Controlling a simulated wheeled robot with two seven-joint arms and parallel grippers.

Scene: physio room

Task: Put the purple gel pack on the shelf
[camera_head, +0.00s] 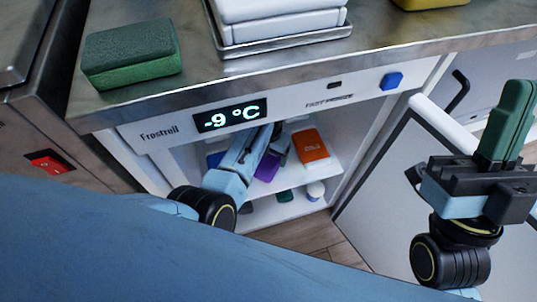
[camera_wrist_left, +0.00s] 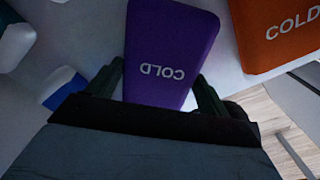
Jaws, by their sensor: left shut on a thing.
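The purple gel pack (camera_wrist_left: 170,50), marked COLD, is between the dark green fingers of my left gripper (camera_wrist_left: 158,92) in the left wrist view. The gripper is shut on its near end. In the head view, my left arm reaches into the open freezer and the purple pack (camera_head: 266,168) shows partly behind it at the white shelf (camera_head: 329,164). I cannot tell whether the pack touches the shelf. My right gripper (camera_head: 508,118) is outside, at the right, with green fingers pointing up; their gap is not clear.
An orange COLD pack (camera_head: 311,147) lies on the shelf, right of the purple one; it also shows in the left wrist view (camera_wrist_left: 275,30). A blue item (camera_head: 214,159) is at the left. The freezer door (camera_head: 385,190) stands open. A green block (camera_head: 131,54) is on the counter.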

